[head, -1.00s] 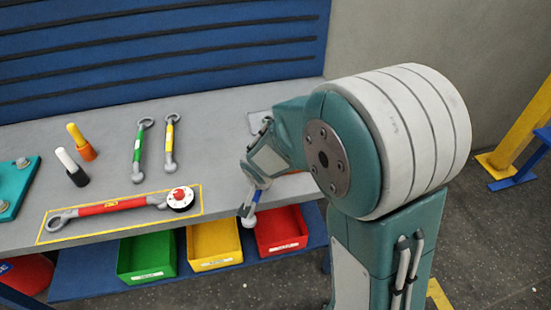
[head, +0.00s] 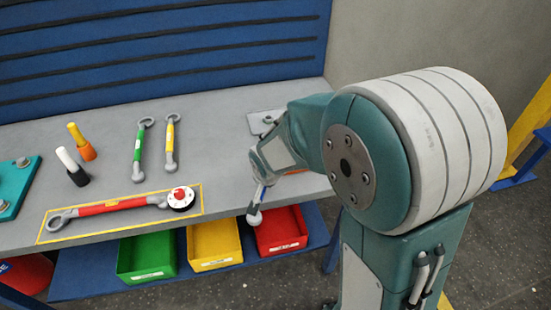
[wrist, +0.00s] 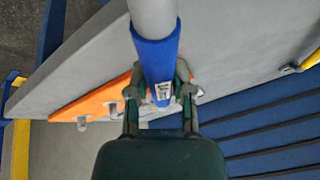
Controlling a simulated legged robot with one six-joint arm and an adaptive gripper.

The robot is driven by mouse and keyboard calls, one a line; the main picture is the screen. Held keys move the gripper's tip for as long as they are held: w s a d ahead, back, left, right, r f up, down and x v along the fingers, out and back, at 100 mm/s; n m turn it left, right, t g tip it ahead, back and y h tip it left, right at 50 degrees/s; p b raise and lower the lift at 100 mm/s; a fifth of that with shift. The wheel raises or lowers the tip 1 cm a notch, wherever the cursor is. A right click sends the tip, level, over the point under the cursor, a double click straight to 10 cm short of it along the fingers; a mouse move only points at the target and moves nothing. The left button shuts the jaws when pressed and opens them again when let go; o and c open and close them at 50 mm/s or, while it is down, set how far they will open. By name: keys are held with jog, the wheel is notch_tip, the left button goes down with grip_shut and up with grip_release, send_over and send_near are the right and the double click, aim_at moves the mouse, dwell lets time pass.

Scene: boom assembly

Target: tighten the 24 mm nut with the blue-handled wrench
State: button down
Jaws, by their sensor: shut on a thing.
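My gripper (wrist: 160,88) is shut on the blue handle (wrist: 158,55) of the wrench, and a grey shaft continues from it past the top of the wrist view. In the head view the wrench (head: 260,194) hangs tilted from my gripper (head: 266,172) near the bench's front edge, with its pale end (head: 254,218) lowest. An orange plate (wrist: 108,100) with small metal pieces (wrist: 83,124) on it shows behind the gripper in the wrist view. I cannot tell which piece is the 24 mm nut, and no size marking is readable.
A green wrench (head: 139,150), a yellow wrench (head: 170,143) and a red torque wrench (head: 115,204) lie on the bench (head: 100,135). Two upright markers stand left. A teal block (head: 18,187) is at the far left. Green, yellow and red bins (head: 280,230) sit below the front edge.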

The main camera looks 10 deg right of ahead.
jog(key=shift+r, duration=2.1)
jog(key=shift+r, duration=1.5)
